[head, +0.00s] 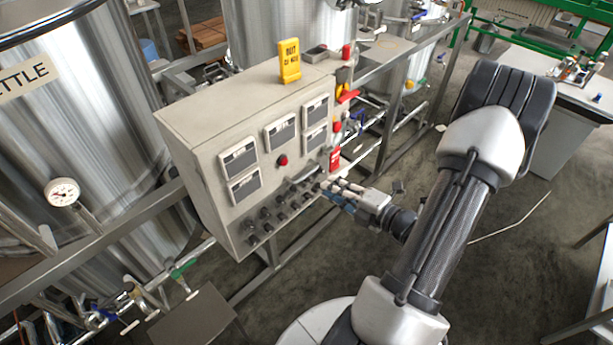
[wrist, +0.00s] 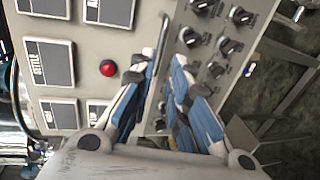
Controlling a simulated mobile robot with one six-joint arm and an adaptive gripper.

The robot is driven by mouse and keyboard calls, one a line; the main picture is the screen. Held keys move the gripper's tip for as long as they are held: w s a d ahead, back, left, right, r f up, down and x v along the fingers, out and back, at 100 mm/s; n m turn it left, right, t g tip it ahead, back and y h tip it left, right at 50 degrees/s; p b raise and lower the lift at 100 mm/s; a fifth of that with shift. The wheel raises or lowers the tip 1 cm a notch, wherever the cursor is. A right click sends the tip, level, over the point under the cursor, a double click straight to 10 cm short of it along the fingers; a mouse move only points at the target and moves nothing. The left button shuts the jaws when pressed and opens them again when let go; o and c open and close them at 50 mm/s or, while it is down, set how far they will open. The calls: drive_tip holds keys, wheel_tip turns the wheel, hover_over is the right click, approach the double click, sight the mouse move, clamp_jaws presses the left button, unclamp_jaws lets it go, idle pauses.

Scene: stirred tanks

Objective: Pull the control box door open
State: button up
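The control box (head: 210,118) is a beige cabinet with its door face toward me. The door (head: 297,155) looks shut and carries grey-labelled panels, a red button (head: 282,160) and rows of black knobs (head: 262,222). In the wrist view a slim metal bar handle (wrist: 164,28) runs along the door between the red button (wrist: 108,68) and the knobs (wrist: 228,46). My gripper (head: 326,188) is at the door's lower right. In the wrist view its blue-padded fingers (wrist: 165,62) are apart, with the handle close to the left finger. Whether they touch it is hidden.
A white table (head: 560,85) is at the right. The floor right of my arm is mostly clear.

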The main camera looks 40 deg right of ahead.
sight(308, 175)
drive_tip(key=b+x, duration=0.1)
drive_tip(key=x, duration=0.9)
drive_tip(key=shift+w+a+b, duration=0.1)
drive_tip(key=shift+w+b, duration=0.05)
drive_tip(key=shift+b, duration=0.15)
clamp_jaws()
